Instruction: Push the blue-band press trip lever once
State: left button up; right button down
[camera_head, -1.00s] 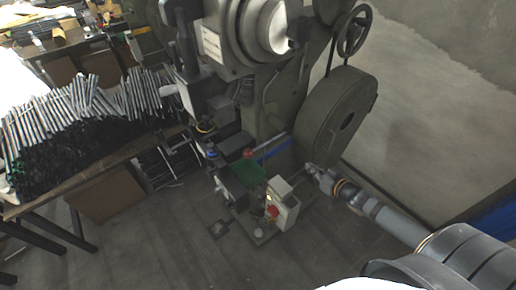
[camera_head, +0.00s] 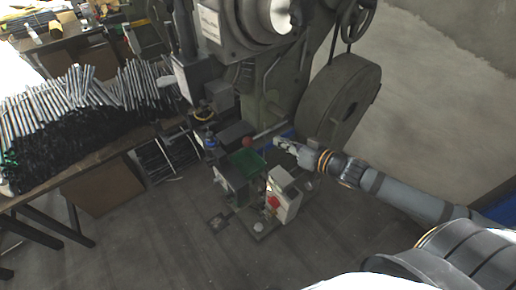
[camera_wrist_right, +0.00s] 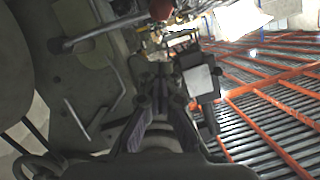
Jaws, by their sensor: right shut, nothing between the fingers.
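The press (camera_head: 262,95) stands in the middle of the head view, with a blue band (camera_head: 287,134) low on its frame. Its trip lever (camera_head: 268,132) is a grey rod ending in a red ball knob (camera_head: 248,142). In the right wrist view the lever (camera_wrist_right: 100,33) crosses the top, its red knob (camera_wrist_right: 162,9) beyond my fingertips. My right gripper (camera_head: 281,144) is shut and empty, just right of the knob and apart from it; it also shows in the wrist view (camera_wrist_right: 160,72). My left gripper is out of view.
A green tray (camera_head: 247,162) and a white box with a red button (camera_head: 285,203) sit at the press's front, below my gripper. A large flywheel (camera_head: 340,105) stands above my right arm. A table with many metal rods (camera_head: 90,105) is at left.

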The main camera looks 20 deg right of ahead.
jog(key=w+a+f+b, duration=0.5)
jog(key=w+b, duration=0.2)
jog(key=b, duration=0.1)
jog(key=shift+w+f, duration=0.2)
jog(key=shift+w, duration=0.2)
jog(key=shift+d, duration=0.1)
